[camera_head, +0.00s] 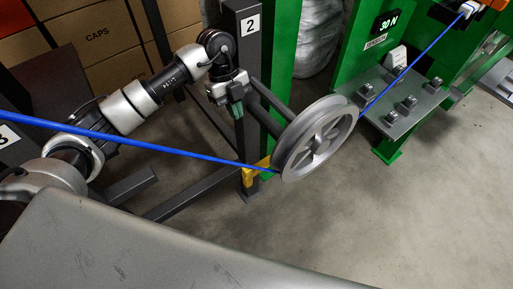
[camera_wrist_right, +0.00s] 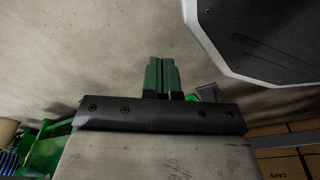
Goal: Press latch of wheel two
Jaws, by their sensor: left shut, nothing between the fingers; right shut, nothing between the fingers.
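Wheel two is a grey spoked wheel (camera_head: 330,126) beside the dark post (camera_head: 249,57) labelled 2 in the head view. A yellow piece (camera_head: 250,177), perhaps its latch, sits on the post at the wheel's lower left. The blue cable (camera_head: 150,145) runs from the left edge to the wheel's lower left, then leaves the wheel toward the upper right. My left gripper (camera_head: 239,114) points down beside the post, above the yellow piece and apart from it; it is shut and empty. My right gripper (camera_wrist_right: 161,64) is shut and empty in the right wrist view, over bare floor.
Cardboard boxes (camera_head: 112,49) are stacked at the upper left. The concrete floor (camera_head: 400,215) at the lower right is clear.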

